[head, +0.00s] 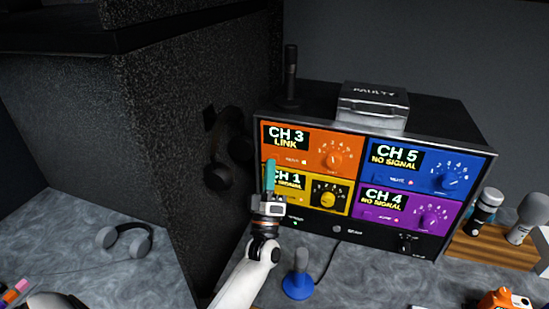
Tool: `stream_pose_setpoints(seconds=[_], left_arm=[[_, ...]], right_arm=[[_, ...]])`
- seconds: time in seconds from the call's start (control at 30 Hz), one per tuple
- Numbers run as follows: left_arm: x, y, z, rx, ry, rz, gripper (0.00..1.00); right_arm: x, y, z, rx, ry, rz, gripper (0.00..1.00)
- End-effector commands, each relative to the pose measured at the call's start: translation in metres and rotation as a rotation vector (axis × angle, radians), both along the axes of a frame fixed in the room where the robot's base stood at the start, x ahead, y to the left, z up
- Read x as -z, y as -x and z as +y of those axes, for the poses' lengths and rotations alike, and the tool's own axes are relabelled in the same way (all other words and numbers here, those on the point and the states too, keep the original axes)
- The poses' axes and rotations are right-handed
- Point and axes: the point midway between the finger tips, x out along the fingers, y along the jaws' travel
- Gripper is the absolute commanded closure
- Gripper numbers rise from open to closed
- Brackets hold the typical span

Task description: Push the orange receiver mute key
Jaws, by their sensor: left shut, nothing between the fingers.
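The orange receiver panel (345,143) is at the upper left of the rack front. Its display reads "CH 3 LINK", with a round knob (333,159) to the right. The orange mute key (290,161) is below the display, with a small light beside it. My left gripper (270,164) is shut and empty, its teal fingers pointing up. In the picture its tips overlap the left end of the orange panel, just left of the mute key's label. I cannot tell whether they touch the panel. The fingers hide part of the yellow panel. My right gripper is not in view.
Blue (435,170), purple (405,210) and yellow (328,196) panels share the rack. A box labelled "FAULTY" (372,105) sits on top. A blue-based microphone (298,285) stands in front. Headphones hang on the dark wall at left; grey headphones (128,240) lie on the counter.

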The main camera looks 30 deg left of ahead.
Motion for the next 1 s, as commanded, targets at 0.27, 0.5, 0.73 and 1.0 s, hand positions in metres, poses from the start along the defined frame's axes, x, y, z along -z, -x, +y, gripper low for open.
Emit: stream_pose_setpoints(seconds=[0.27, 0.5, 0.73, 1.0], left_arm=[[-0.001, 0.010, -0.002, 0.000, 0.000, 0.001, 1.00], [-0.001, 0.033, -0.008, 0.000, 0.001, 0.002, 1.00], [-0.001, 0.054, -0.013, 0.000, 0.000, 0.001, 1.00], [0.000, 0.058, -0.014, 0.000, 0.000, 0.000, 1.00]], right_arm=[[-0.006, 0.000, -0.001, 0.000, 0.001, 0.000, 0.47], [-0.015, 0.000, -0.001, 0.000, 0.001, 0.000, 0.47], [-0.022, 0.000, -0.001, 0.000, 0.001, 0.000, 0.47], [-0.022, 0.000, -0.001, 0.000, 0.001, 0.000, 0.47]])
